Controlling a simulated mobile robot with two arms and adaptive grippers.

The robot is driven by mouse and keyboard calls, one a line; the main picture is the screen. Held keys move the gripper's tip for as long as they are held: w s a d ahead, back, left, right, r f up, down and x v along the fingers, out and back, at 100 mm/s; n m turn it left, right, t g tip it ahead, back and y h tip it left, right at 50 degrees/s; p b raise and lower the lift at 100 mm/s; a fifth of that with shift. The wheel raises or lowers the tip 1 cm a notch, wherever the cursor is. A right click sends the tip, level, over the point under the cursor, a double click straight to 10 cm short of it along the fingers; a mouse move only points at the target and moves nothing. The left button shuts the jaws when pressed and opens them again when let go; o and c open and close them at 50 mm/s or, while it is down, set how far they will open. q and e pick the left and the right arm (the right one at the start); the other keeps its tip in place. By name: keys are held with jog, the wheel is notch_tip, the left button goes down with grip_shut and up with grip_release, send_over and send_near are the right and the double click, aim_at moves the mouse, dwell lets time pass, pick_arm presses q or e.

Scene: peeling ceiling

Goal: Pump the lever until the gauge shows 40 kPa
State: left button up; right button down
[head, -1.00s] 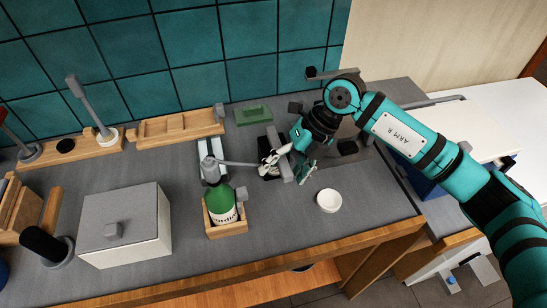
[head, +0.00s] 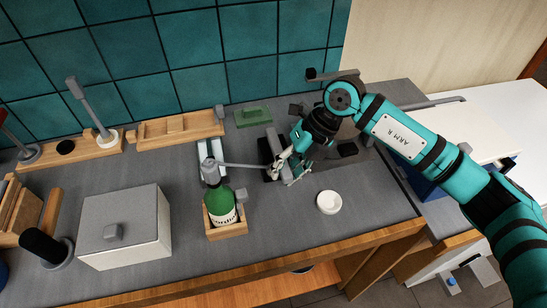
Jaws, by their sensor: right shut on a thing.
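A thin grey lever arm (head: 243,165) reaches right from a small pale stand (head: 210,152) in the middle of the counter. My right gripper (head: 287,174) is shut at the lever's right end, where grey and dark parts crowd together. The gripper hides much of the held end. Another grey lever (head: 89,106) stands tilted in a white ring on a wooden base at the back left. I cannot make out a gauge face or a reading. My left gripper is not in view.
A green bottle (head: 220,204) in a wooden holder stands in front of the lever. A white bowl (head: 329,202) lies right of it, near the front edge. A grey-lidded box (head: 125,228) stands left. A green block (head: 253,116) lies behind.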

jog(key=shift+r, duration=0.15)
jog(key=r+p, duration=0.1)
jog(key=r+g+p, duration=0.2)
jog(key=shift+w+a+r+m+h, duration=0.1)
jog(key=shift+w+a+m+h, duration=0.05)
jog(key=shift+w+m+h, duration=0.15)
jog(key=shift+r+g+p, duration=0.25)
jog(key=shift+g+p, duration=0.15)
jog(key=shift+p, duration=0.05)
jog(key=shift+w+a+r+m+g, duration=0.1)
jog(key=shift+w+r+m+g, duration=0.2)
jog(key=shift+r+g, duration=0.25)
jog(key=shift+w+a+r+m+g+h, duration=0.15)
jog(key=shift+w+r+g+h, duration=0.1)
jog(key=shift+r+g, duration=0.2)
jog(key=shift+w+r+m+g+h, duration=0.15)
jog(key=shift+w+r+g, duration=0.05)
jog(key=shift+r+g, duration=0.2)
jog(key=shift+r, duration=0.25)
